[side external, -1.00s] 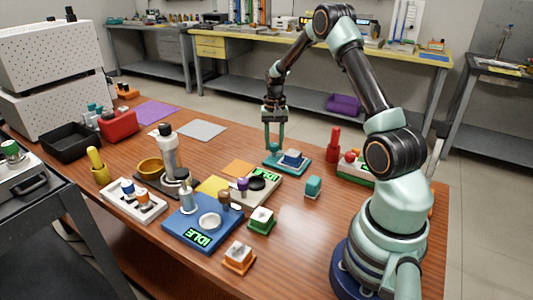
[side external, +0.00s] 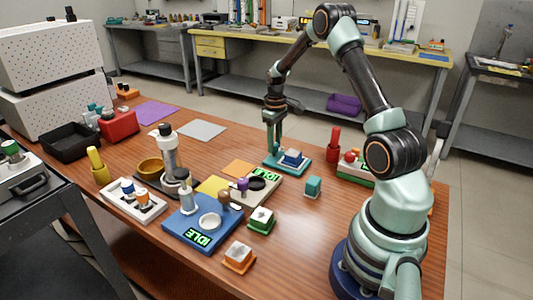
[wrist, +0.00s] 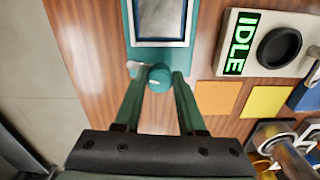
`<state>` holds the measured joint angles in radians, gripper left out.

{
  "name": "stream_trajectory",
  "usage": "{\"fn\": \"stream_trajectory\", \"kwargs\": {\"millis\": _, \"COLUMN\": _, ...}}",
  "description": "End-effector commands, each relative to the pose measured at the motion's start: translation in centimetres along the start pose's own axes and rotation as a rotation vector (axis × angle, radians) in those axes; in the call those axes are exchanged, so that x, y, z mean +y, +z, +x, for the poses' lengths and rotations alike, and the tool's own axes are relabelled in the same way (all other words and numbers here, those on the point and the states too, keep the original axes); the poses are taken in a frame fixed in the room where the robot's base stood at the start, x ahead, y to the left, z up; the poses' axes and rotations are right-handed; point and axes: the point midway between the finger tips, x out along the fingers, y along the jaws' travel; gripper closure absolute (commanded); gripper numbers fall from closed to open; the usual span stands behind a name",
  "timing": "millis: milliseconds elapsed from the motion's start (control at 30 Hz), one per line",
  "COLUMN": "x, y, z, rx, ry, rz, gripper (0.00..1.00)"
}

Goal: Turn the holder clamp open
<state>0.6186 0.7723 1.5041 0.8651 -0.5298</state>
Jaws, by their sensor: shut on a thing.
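The teal holder (side external: 273,164) lies flat on the wooden table, with a dark blue block with a pale top (side external: 292,157) on it. In the wrist view the holder (wrist: 133,30) is at the top, with a pale grey panel framed in dark blue. A round teal clamp knob (wrist: 159,76) with a small white mark is at its near edge. My gripper (side external: 275,151) points down at the holder's left end. In the wrist view my gripper (wrist: 157,78) has its two fingertips on either side of the knob, shut on it.
A cream device with a green IDLE display (wrist: 238,42) stands right of the holder. Orange (wrist: 217,98) and yellow (wrist: 264,102) pads lie near it. The table left of the holder is clear.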

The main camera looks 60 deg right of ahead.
Motion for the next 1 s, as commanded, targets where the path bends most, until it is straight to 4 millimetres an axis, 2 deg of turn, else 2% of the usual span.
{"fn": "stream_trajectory", "kwargs": {"millis": 400, "x": 0.05, "y": -0.03, "z": -0.17, "rx": 0.0, "ry": 0.0, "rz": -0.22, "gripper": 1.0}}
{"fn": "stream_trajectory", "kwargs": {"millis": 1000, "x": 0.05, "y": -0.05, "z": -0.19, "rx": 0.0, "ry": 0.0, "rz": -0.264, "gripper": 1.0}}
